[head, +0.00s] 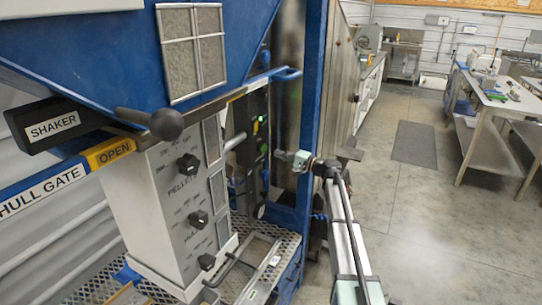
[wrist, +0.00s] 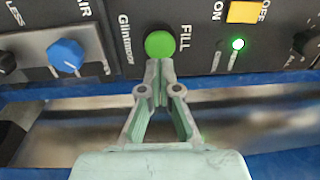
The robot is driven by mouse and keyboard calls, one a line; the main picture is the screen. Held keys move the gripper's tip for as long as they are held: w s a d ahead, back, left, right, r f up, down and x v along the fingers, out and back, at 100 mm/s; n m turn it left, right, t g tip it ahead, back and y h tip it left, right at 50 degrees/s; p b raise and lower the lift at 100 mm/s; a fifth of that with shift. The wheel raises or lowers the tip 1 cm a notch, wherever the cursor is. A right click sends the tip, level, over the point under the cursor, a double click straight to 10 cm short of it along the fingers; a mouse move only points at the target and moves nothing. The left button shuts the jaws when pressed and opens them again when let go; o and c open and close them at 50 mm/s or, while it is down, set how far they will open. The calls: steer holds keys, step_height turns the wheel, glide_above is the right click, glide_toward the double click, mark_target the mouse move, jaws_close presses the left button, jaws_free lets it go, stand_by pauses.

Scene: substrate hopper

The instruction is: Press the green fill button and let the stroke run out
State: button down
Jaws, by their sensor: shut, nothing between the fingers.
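The round green fill button (wrist: 160,44) sits on a dark panel beside the word FILL in the wrist view. My gripper (wrist: 160,66) is shut and empty, with its joined fingertips right at the button's lower edge in that view. I cannot tell whether the tips touch the button or stop just short of it. In the head view my gripper (head: 284,156) reaches left toward the dark, narrow control panel (head: 255,150). The green button cannot be made out clearly there.
In the wrist view a blue knob (wrist: 66,55) is left of the button; a yellow switch (wrist: 247,11) and lit green lamp (wrist: 238,44) are right. In the head view the blue frame post (head: 312,90) stands close by my gripper. Open floor (head: 410,210) lies right.

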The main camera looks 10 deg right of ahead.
steer(key=b+v, duration=0.1)
steer(key=v, duration=0.7)
steer(key=s+a+f+n+g+h, duration=0.1)
steer(key=s+a+f+g+h, duration=0.15)
steer(key=s+f, duration=0.85)
steer(key=s+a+f+n+g+h, duration=0.1)
steer(key=s+a+f+g+h, duration=0.2)
steer(key=s+f, duration=0.9)
steer(key=s+a+f+n+g+h, duration=0.1)
steer(key=s+f+g+h, duration=0.3)
steer(key=f, duration=1.3)
steer(key=s+a+f+n+g+h, duration=0.1)
steer(key=s+f+g, duration=0.2)
steer(key=s, duration=1.1)
steer(key=s+a+f+n+g+h, duration=0.1)
steer(key=s+f, duration=0.6)
steer(key=s, duration=0.8)
steer(key=s+a+f+n+g+h, duration=0.1)
steer(key=s+f+n+g+h, duration=0.1)
steer(key=s, duration=1.3)
step_height(320, 180, down, 3)
steer(key=g+h, duration=0.1)
steer(key=g, duration=0.1)
steer(key=shift+s+n+g, duration=0.25)
steer(key=shift+n+g, duration=0.05)
steer(key=shift+g, duration=0.05)
